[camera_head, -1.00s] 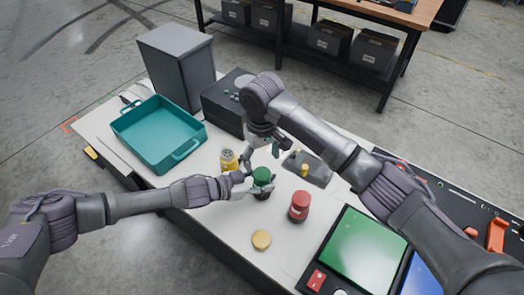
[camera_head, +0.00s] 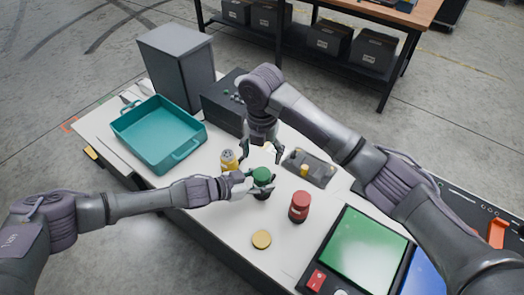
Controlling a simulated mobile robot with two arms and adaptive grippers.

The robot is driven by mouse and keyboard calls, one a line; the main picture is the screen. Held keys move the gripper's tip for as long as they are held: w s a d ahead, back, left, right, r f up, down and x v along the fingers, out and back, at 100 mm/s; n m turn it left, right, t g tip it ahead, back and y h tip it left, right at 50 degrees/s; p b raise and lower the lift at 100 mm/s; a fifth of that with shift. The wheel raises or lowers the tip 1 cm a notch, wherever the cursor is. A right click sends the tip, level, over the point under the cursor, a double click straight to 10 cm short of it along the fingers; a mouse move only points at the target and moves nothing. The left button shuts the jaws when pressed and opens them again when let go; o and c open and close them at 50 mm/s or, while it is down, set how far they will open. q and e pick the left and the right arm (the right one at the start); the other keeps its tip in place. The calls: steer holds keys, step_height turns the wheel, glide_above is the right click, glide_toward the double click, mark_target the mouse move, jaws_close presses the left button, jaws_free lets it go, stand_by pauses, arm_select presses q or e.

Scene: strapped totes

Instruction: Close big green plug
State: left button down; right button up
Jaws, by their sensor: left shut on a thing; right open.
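A big green plug (camera_head: 262,174) with a green top and a dark lower body stands upright on the white table. My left gripper (camera_head: 262,186) comes in from the left and is shut around its body, below the green top. My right gripper (camera_head: 264,158) hangs above and just behind the plug. It points down with its fingers spread and holds nothing. I cannot tell whether a right fingertip touches the green top. The lower part of the plug is partly hidden by the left fingers.
A yellow plug (camera_head: 229,160) stands close left, beside my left gripper. A red plug (camera_head: 299,206) stands to the right, and a yellow disc (camera_head: 262,239) lies in front. A grey tray (camera_head: 317,171) lies behind right. A teal bin (camera_head: 143,121) and dark boxes (camera_head: 222,107) occupy the back left.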

mark_target(262, 173)
steer(key=n, duration=0.4)
steer(key=shift+r+n, duration=0.15)
steer(key=shift+n, duration=0.25)
steer(key=shift+f, duration=4)
